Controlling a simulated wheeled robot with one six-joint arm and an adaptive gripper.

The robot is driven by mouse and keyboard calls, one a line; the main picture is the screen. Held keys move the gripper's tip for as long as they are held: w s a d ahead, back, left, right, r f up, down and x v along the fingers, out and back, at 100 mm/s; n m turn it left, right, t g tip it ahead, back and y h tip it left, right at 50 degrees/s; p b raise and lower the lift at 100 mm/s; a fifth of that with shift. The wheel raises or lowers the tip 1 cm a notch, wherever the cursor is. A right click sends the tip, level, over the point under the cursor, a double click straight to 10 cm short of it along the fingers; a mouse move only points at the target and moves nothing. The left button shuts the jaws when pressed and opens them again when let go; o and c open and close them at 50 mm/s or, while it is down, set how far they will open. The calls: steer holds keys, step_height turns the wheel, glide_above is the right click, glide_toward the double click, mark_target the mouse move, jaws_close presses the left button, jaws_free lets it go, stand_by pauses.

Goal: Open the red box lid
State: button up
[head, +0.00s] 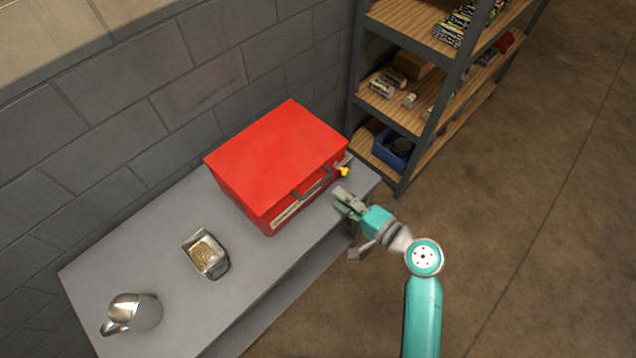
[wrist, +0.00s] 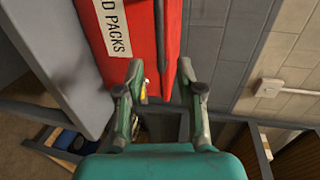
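The red box (head: 275,160) sits on the grey bench, its lid (head: 283,143) looking shut. A dark handle (head: 312,184) and a white label (head: 287,214) are on its front side. In the wrist view the box front (wrist: 143,40) shows the label (wrist: 113,28), partly cut off, with the lid part (wrist: 173,30) to its right. My gripper (head: 346,201) is just off the box's front right corner, apart from the handle in the head view. In the wrist view my gripper (wrist: 160,68) has its fingers apart with nothing held; whether a finger touches the box is unclear.
A small yellow item (head: 344,171) is by the box's right end. A metal tin (head: 206,254) and a metal jug (head: 133,313) stand on the bench (head: 165,260). Shelves (head: 400,115) stand right of the bench. A block wall (head: 130,90) is behind; the floor (head: 520,220) at right is clear.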

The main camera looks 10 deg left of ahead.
mark_target(319, 183)
steer(key=x, duration=0.8)
steer(key=shift+w+a, duration=0.15)
steer(key=shift+a, duration=0.05)
jaws_close()
